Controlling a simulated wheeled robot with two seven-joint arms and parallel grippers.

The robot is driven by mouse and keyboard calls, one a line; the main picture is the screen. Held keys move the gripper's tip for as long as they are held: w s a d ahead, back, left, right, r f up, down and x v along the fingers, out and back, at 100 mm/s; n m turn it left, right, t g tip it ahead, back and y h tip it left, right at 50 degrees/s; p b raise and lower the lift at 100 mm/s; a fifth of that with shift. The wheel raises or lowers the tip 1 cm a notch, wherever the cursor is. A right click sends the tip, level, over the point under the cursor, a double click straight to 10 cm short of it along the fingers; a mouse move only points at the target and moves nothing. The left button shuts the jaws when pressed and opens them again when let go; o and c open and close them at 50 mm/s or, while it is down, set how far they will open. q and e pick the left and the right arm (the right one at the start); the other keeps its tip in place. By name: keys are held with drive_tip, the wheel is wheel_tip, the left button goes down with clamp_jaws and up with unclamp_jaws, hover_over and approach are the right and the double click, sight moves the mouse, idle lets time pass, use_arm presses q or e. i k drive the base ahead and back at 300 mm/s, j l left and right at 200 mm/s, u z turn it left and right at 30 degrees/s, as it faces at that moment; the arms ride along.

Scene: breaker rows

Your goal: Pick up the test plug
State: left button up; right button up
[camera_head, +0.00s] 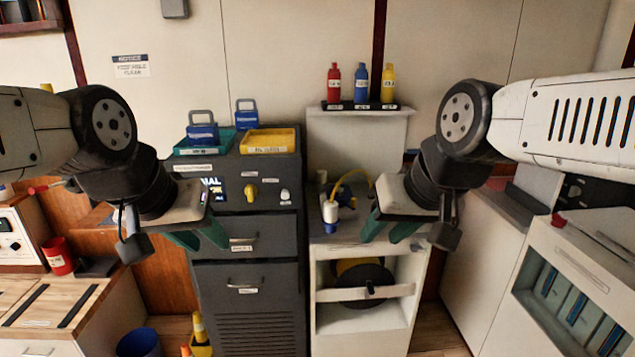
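What looks like the test plug (331,211), a small white piece with a blue lower end and a yellow cable, stands on the pale cabinet top in the middle right. A blue block sits beside it at the cable's foot. My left gripper (200,238) has its green fingers apart and empty, in front of the dark cabinet, well left of the plug. My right gripper (389,231) has its green fingers apart and empty, to the right of the plug and apart from it.
The dark cabinet (245,275) bears a yellow tray (268,141) and a green tray with a blue caddy. Red, blue and yellow bottles (361,84) stand on a ledge behind. A cable reel (362,281) sits in the pale cabinet. A red cup (58,256) stands far left.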

sight(320, 175)
drive_tip(key=i+l+u, duration=0.3)
drive_tip(key=l, duration=0.25)
drive_tip(key=i+l+u, duration=0.35)
drive_tip(key=l, duration=0.3)
drive_tip(key=i+l+u, duration=0.3)
drive_tip(key=l, duration=0.4)
drive_tip(key=i+l+u, duration=0.2)
drive_tip(key=l, duration=0.2)
